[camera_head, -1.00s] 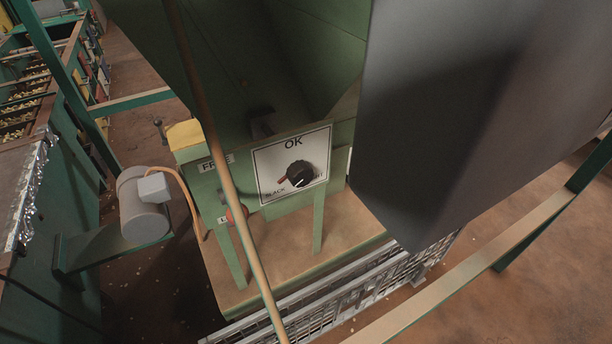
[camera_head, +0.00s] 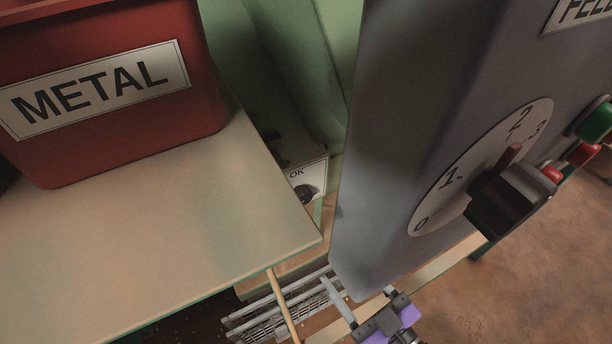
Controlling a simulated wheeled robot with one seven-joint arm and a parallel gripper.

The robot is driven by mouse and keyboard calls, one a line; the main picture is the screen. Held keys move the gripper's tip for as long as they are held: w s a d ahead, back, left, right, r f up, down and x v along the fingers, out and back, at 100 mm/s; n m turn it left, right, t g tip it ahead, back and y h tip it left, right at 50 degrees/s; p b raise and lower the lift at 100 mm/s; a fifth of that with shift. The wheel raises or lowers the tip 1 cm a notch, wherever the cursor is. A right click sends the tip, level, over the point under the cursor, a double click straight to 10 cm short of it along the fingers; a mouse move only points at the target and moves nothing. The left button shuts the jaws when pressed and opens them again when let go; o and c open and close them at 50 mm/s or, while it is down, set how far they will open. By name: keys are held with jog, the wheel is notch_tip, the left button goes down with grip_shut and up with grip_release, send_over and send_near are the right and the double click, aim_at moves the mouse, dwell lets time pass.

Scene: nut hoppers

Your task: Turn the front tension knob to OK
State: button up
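The tension knob (camera_head: 305,193) is a small dark round knob on a white plate (camera_head: 317,170) marked OK, on the green hopper machine near the middle of the view. The tabletop's right edge hides the plate's left and lower parts, and the knob's pointer cannot be made out. My gripper (camera_head: 356,287) shows at the bottom, below and to the right of the knob and well apart from it. Its fingers stand apart with nothing seen between them. Purple parts of it show at the bottom edge.
A beige tabletop (camera_head: 180,240) with a red METAL bin (camera_head: 120,145) fills the left. A grey control box (camera_head: 390,130) with a numbered dial knob (camera_head: 508,198) and buttons stands close at right. Only a narrow gap between them shows the plate.

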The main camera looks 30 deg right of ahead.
jog(key=w+r+n+p, duration=0.2)
jog(key=w+r+p, duration=0.3)
jog(key=w, duration=0.4)
jog(key=n+h, duration=0.2)
jog(key=n, duration=0.2)
send_near(305, 200)
jog(key=w, duration=0.2)
jog(key=shift+w+d+f, duration=0.1)
jog(key=shift+w+f, duration=0.05)
jog(key=shift+w, duration=3.75)
grip_shut()
